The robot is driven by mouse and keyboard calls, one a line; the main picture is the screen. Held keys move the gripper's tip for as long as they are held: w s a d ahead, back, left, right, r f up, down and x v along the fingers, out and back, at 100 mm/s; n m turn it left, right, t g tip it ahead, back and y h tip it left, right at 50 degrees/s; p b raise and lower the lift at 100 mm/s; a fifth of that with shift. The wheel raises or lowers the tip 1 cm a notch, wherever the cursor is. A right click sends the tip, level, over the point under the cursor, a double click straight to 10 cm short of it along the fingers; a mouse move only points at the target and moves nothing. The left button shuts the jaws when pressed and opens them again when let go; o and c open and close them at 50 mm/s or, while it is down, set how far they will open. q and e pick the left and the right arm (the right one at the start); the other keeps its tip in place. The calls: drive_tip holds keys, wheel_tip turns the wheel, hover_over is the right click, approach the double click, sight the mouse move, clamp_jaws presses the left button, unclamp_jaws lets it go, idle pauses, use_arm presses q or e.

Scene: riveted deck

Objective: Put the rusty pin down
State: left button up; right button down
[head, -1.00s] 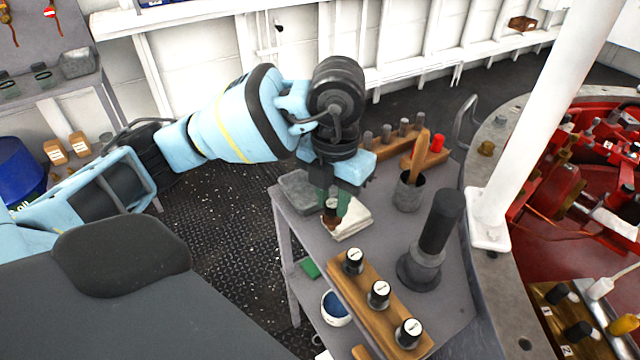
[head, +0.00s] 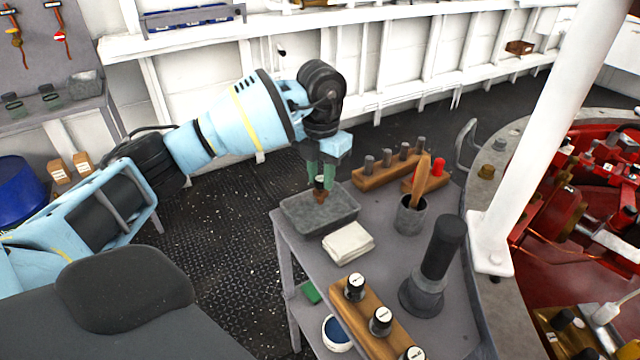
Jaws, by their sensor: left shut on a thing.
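My left gripper (head: 321,178) has green fingers pointing down and is shut on the rusty pin (head: 320,194). The pin has a dark cap with a pale top and a rusty brown lower end. It hangs upright over the grey tray (head: 300,232) at the table's far left corner. I cannot tell whether its lower end touches the tray floor. My right gripper is not in view.
A folded white cloth (head: 348,243) lies in front of the tray. A wooden block with several grey pins (head: 376,178), a grey cup with a wooden handle (head: 411,215), a dark cylinder (head: 436,262) and a wooden rack with capped pins (head: 366,317) stand on the grey table.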

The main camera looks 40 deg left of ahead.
sight(320, 176)
use_arm(q)
drive_tip(key=shift+w+a, duration=0.2)
drive_tip(key=shift+a, duration=0.05)
drive_tip(key=shift+f, duration=1.8)
drive_tip(key=shift+f, duration=0.15)
drive_tip(key=o, duration=1)
wheel_tip(320, 176, up, 12)
drive_tip(key=shift+r, duration=0.2)
